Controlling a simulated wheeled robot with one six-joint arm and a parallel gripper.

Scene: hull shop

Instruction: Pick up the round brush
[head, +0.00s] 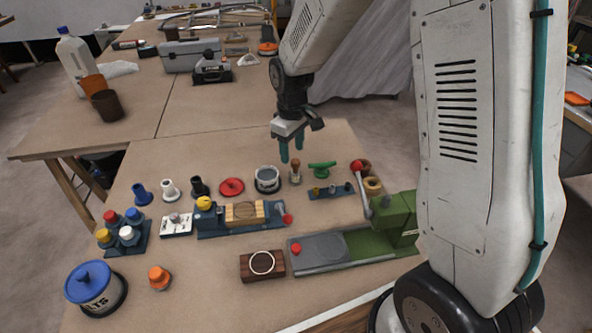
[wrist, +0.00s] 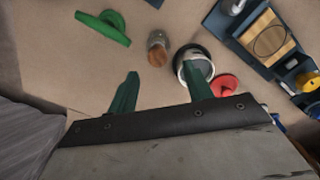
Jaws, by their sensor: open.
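The round brush (head: 295,173) stands on the bench, small and upright, with a brown wooden handle on top and a paler lower part. It also shows in the wrist view (wrist: 157,48), just beyond the fingertips and roughly in line with the gap between them. My gripper (head: 291,152) has two green fingers, spread apart with nothing between them. In the head view it hangs above and behind the brush, not touching it. In the wrist view my gripper (wrist: 161,73) shows both fingers from above.
A grey-rimmed tin (head: 267,180) stands close left of the brush. A green handled object (head: 321,169) lies to its right. A blue fixture with a wooden block (head: 243,212) and a green machine (head: 393,222) stand nearer.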

